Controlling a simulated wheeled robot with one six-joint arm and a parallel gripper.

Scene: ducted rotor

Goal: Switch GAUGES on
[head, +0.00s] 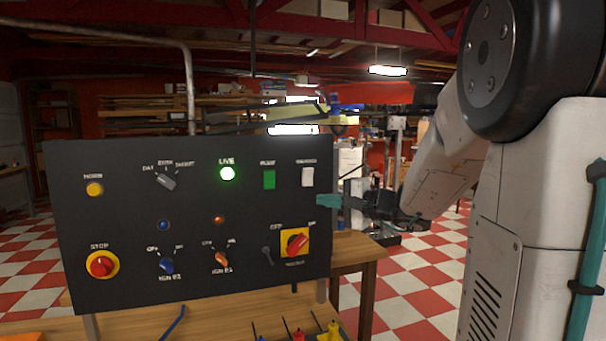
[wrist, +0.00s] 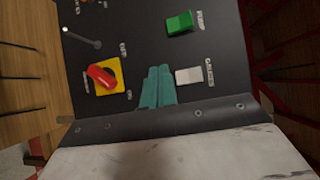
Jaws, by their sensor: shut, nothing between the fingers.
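The GAUGES switch (head: 307,177) is a white rocker at the upper right of the black panel (head: 120,220). Its label above is too blurred to read fully in the head view. In the wrist view the white GAUGES rocker (wrist: 189,76) lies just right of my fingertips. My gripper (head: 322,201) has teal fingers, shut and empty, at the panel's right edge, a little below and right of the rocker. In the wrist view my gripper (wrist: 159,80) points at the panel between the white rocker and the red knob. I cannot tell whether the fingertips touch the panel.
A green rocker (head: 269,180) sits left of the white one. A red rotary knob on a yellow plate (head: 295,243) is below, near my fingers. A wooden bench (head: 355,250) stands behind the panel. Open floor lies to the right.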

